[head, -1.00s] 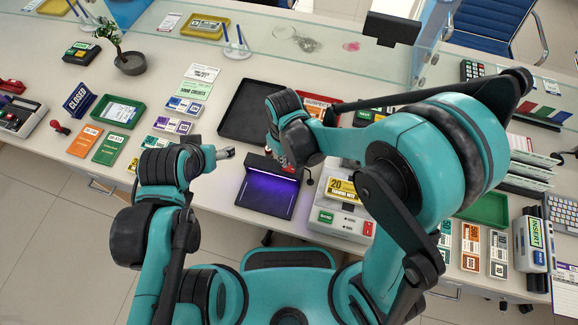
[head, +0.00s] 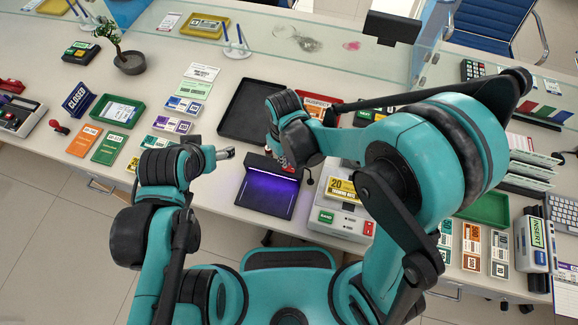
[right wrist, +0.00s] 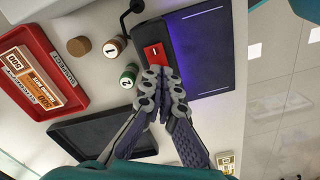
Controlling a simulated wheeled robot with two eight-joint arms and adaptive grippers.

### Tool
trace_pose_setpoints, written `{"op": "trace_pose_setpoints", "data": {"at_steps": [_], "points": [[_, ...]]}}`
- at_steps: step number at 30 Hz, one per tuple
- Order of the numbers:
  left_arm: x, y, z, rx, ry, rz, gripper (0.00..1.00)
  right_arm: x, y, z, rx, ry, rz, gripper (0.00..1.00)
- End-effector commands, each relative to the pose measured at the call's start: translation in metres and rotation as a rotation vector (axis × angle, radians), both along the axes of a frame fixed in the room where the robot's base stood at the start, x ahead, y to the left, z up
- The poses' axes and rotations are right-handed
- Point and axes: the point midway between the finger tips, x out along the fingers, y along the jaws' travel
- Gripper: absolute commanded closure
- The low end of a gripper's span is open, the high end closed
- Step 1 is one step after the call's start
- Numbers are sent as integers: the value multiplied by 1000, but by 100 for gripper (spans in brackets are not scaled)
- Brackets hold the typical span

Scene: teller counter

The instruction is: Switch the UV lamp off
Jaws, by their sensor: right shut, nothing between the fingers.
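The UV lamp (head: 272,170) is a black bar over a dark pad (head: 264,196) at the front edge of the counter. A violet glow under the bar shows that it is lit. In the right wrist view a red switch (right wrist: 154,53) with a white mark sits on the end of the lamp's housing. My right gripper (right wrist: 164,72) is shut and empty, its fingertips close beside the switch; I cannot tell whether they touch it. In the head view this gripper (head: 282,160) is partly hidden by its wrist. My left gripper (head: 224,154) shows small, left of the lamp; its jaws are unclear.
A black tray (head: 240,133) and a red tray (right wrist: 14,38) lie behind the lamp. Numbered stamps (right wrist: 113,47) stand near the switch. A grey machine (head: 330,228) is right of the lamp. Card stacks (head: 172,124) lie left.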

Motion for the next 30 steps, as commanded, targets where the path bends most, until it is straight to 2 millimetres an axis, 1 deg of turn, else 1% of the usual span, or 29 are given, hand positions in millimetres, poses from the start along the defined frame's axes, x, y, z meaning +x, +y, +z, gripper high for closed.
{"op": "trace_pose_setpoints", "data": {"at_steps": [30], "points": [[0, 0, -14, 0, 0, 0, 28, 0, 0, -16, 0, 0, 0, 100]]}}
